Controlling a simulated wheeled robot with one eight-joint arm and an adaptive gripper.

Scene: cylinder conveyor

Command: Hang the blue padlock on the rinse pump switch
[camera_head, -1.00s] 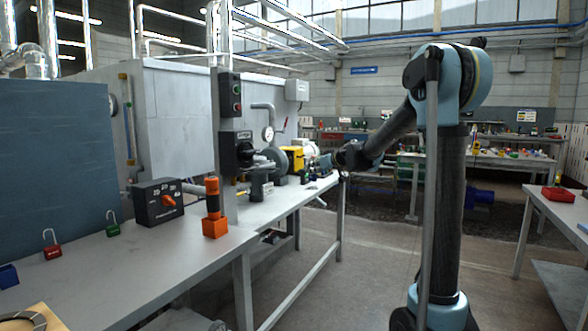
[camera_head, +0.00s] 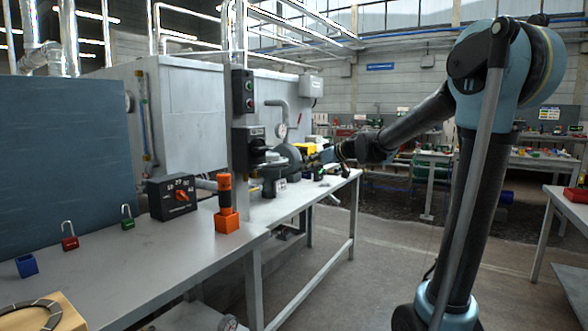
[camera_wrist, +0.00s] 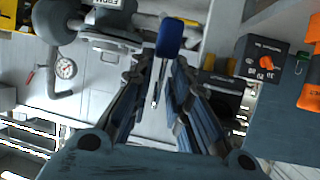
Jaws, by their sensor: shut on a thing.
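The blue padlock (camera_wrist: 171,38) is at the fingertips of my gripper (camera_wrist: 158,72) in the wrist view, its blue body at the far end and a thin metal shackle pointing back between the fingers. My gripper is shut on it. In the head view my gripper (camera_head: 328,157) is small, over the far bench beside the pump, and the padlock is hard to make out. A black switch box (camera_head: 248,147) on the grey post, likely the rinse pump switch, stands left of my gripper, apart from it. In the wrist view a partly cut-off label plate shows at the top.
A dial box with an orange knob (camera_head: 172,197), an orange-black tool in an orange holder (camera_head: 226,222), a red padlock (camera_head: 69,241) and a green padlock (camera_head: 127,221) stand on the near bench. The pump and gauge (camera_wrist: 66,68) are close to my gripper.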

